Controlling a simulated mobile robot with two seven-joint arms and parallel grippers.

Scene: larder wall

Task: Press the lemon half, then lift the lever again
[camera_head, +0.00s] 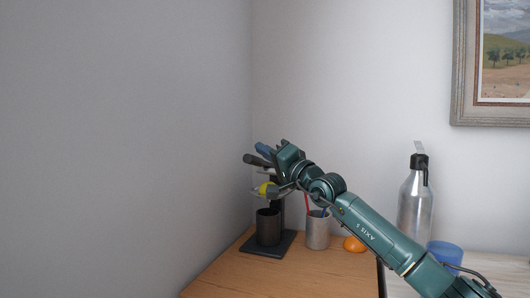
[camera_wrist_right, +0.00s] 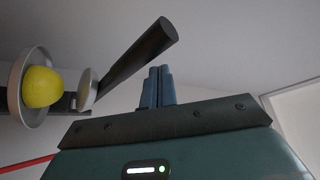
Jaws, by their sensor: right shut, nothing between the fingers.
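The lemon press stands at the far end of the wooden table, on a dark base plate (camera_head: 284,244). The yellow lemon half (camera_head: 263,188) sits in its pale bowl; in the right wrist view the lemon half (camera_wrist_right: 42,87) faces a pale pressing disc (camera_wrist_right: 87,89), apart from it. The dark lever (camera_head: 256,160) also shows in the right wrist view (camera_wrist_right: 135,66). A dark cup (camera_head: 268,228) stands below the bowl. My right gripper (camera_head: 263,149) is shut and empty, close to the lever; its fingers (camera_wrist_right: 159,70) may or may not touch it. My left gripper is out of view.
A grey holder (camera_head: 316,232) with red and blue sticks stands right of the press. An orange fruit (camera_head: 354,244), a metal bottle (camera_head: 412,212) and a blue cup (camera_head: 444,252) are farther right, near my right arm. The front of the wooden table (camera_head: 280,280) is clear.

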